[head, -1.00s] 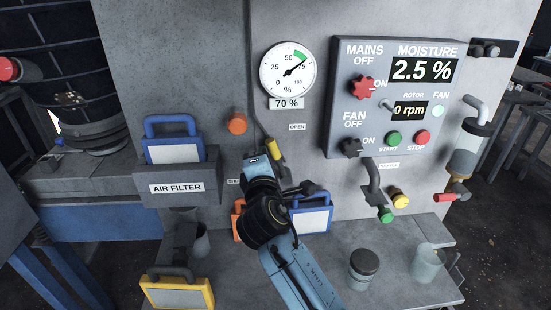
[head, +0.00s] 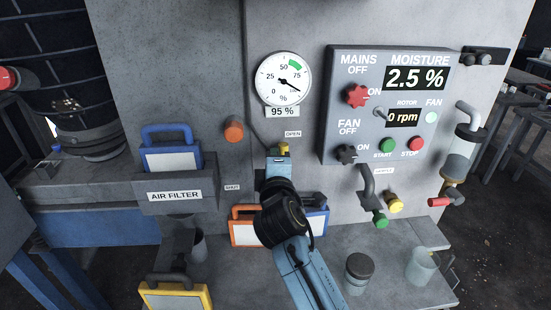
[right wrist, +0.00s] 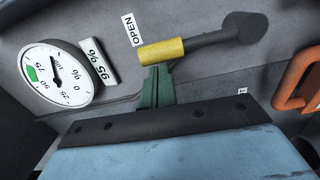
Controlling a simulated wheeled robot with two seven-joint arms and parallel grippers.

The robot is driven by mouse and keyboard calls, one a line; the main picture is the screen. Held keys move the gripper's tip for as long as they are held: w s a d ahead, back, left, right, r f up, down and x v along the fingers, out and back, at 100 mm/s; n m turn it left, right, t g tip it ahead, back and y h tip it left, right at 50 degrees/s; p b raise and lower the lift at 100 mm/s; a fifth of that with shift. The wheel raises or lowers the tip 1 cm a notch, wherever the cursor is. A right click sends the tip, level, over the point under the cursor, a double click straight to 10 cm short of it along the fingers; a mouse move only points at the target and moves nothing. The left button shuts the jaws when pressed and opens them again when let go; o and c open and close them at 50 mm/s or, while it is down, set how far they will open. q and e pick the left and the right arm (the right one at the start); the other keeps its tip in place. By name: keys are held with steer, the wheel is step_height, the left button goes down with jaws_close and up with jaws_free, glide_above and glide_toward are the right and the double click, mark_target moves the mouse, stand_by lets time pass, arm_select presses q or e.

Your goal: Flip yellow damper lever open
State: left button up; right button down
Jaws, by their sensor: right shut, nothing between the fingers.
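The yellow damper lever handle (head: 284,147) shows in the head view just above my right gripper (head: 279,157), below the OPEN label (head: 292,134). In the right wrist view the yellow handle (right wrist: 161,51) sits at the end of a dark arm (right wrist: 215,38), close to the OPEN label (right wrist: 132,30). The green fingertips of my right gripper (right wrist: 157,85) are shut and empty, right against or very near the handle; contact is hard to tell. The round gauge (head: 283,79) reads 95 % on its plate. My left gripper is not in view.
The control panel (head: 388,105) with red and black knobs juts out at the right. An air filter holder (head: 176,193) stands at the left. Orange and blue framed filters (head: 243,229) stand behind my right arm. A jar (head: 359,272) and a beaker (head: 421,265) stand on the ledge.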

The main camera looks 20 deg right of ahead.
steer(key=shift+d, duration=0.1)
steer(key=s+a+b, duration=0.2)
steer(key=s+a, duration=0.5)
steer(key=s, duration=0.2)
steer(key=shift+s+b, duration=0.25)
steer(key=shift+b, duration=0.05)
